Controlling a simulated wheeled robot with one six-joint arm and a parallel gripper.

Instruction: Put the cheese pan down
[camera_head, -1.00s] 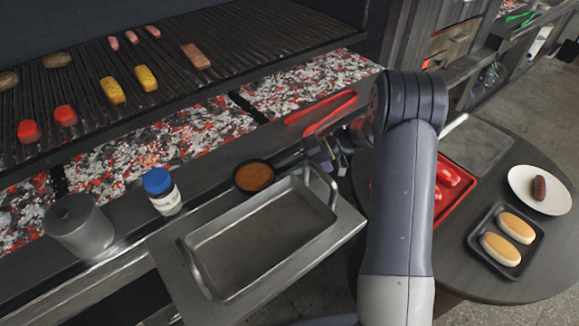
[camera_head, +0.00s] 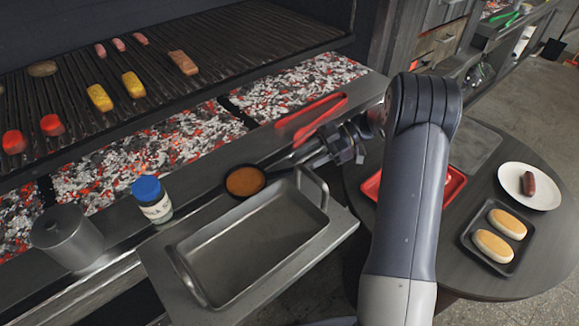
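The cheese pan (camera_head: 245,181) is a small dark round pan with orange content. It sits level on the metal ledge in front of the grill, just behind the large metal tray. Its dark handle points right, toward my gripper. My gripper (camera_head: 343,148) is at the handle's far end, to the right of the pan. Its fingers look parted, with nothing clearly held between them. The exact gap between the fingers and the handle end is hard to see.
A blue-capped jar (camera_head: 151,199) and a metal canister (camera_head: 67,238) stand left of the pan. The empty metal tray (camera_head: 330,236) lies in front. Red tongs (camera_head: 312,118) lie behind my gripper. The round table (camera_head: 545,240) holds a red tray (camera_head: 455,185), buns and a plate.

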